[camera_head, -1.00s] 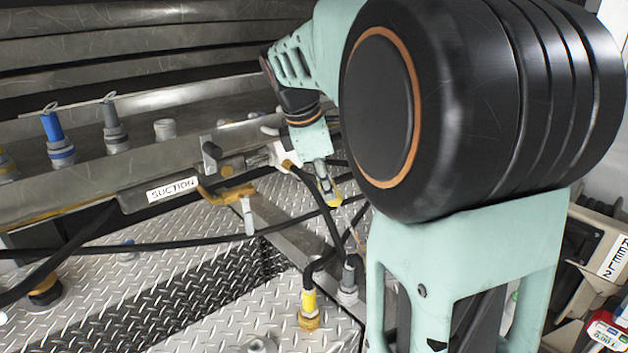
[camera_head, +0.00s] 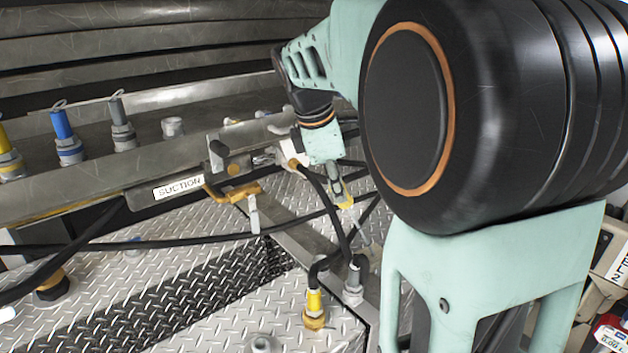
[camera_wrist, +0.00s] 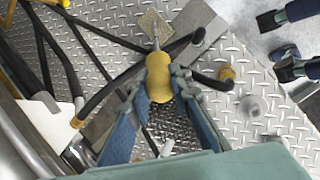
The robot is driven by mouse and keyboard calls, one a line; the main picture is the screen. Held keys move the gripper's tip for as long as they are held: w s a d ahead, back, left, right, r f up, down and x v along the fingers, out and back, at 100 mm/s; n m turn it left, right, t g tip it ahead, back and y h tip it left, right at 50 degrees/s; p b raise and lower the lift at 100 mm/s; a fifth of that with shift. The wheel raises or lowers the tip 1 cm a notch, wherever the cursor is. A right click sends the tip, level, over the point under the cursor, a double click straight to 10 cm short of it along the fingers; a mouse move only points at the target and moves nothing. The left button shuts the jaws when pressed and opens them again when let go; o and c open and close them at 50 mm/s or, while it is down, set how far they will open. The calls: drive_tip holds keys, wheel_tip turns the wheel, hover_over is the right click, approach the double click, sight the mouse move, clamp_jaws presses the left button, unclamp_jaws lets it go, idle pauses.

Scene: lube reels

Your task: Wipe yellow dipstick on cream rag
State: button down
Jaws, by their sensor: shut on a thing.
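My gripper (camera_head: 341,188) is shut on the yellow handle of the dipstick (camera_head: 346,202), above the metal deck. In the wrist view my gripper (camera_wrist: 163,88) has a blue finger on each side of the yellow dipstick handle (camera_wrist: 158,75). Its thin rod points toward the top of that view. A small beige, textured patch (camera_wrist: 154,24), which looks like the cream rag, lies at the rod's far end. I cannot tell whether the rod touches it.
Black hoses (camera_head: 150,244) cross the diamond-plate deck (camera_head: 170,290). A yellow-collared fitting (camera_head: 314,305) stands upright near my arm. Blue and grey capped fittings (camera_head: 66,140) stand behind.

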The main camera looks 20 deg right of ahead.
drive_tip(key=shift+w, duration=0.1)
drive_tip(key=shift+w+a+p, duration=0.25)
drive_tip(key=shift+w+p, duration=0.2)
drive_tip(key=shift+r, duration=0.1)
wheel_tip(320, 180, up, 7)
drive_tip(key=p, duration=0.7)
idle(0.3)
